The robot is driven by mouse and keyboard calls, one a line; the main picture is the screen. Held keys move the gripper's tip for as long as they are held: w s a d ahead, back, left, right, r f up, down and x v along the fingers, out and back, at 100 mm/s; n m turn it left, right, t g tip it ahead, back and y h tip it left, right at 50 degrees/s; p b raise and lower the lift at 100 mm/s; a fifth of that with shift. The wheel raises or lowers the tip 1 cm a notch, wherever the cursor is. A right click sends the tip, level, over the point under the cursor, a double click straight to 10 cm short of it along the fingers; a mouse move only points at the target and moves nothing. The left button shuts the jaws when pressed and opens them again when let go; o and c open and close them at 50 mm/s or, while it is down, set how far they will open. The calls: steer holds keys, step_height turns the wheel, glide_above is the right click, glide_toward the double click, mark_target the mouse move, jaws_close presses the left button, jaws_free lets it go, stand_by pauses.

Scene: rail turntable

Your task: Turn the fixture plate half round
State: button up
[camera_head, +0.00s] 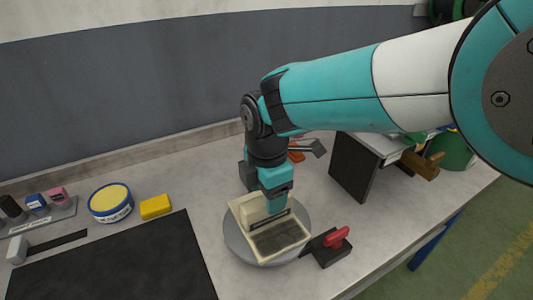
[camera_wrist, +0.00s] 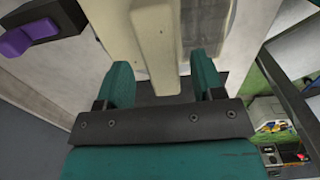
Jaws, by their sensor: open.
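The fixture plate is a round grey disc (camera_head: 234,246) on the bench in the head view. A cream fixture (camera_head: 290,244) with a dark recessed face and a raised part at its back sits on it. My gripper (camera_head: 276,207) points down at the raised part and hides some of it. In the wrist view my gripper (camera_wrist: 162,75) is open, its two teal fingers on either side of a cream upright bar (camera_wrist: 155,45). I cannot tell whether either finger touches the bar.
A red-handled black block (camera_head: 337,240) stands right of the disc. The wrist view shows a purple handle (camera_wrist: 30,38) on a black mount. A yellow-topped tub (camera_head: 110,201), a yellow block (camera_head: 155,207) and a black mat (camera_head: 120,265) lie left. A dark upright panel (camera_head: 352,167) stands right.

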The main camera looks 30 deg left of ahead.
step_height(320, 180, up, 12)
steer(key=b, duration=0.1)
steer(key=shift+r, duration=0.15)
stand_by(0.3)
steer(key=d+r+m+y, duration=0.15)
steer(key=d+m, duration=0.35)
steer(key=d, duration=0.5)
steer(key=d+r+m, duration=0.2)
steer(key=d+m, duration=0.4)
steer(key=d, duration=0.5)
steer(key=s+d+f+m+y, duration=0.2)
steer(key=s+d+f+m, duration=0.1)
steer(key=s+d+m, duration=0.8)
steer(key=shift+s+d+f+y, duration=0.2)
steer(key=shift+s+d+y, duration=0.2)
steer(key=shift+s, duration=0.5)
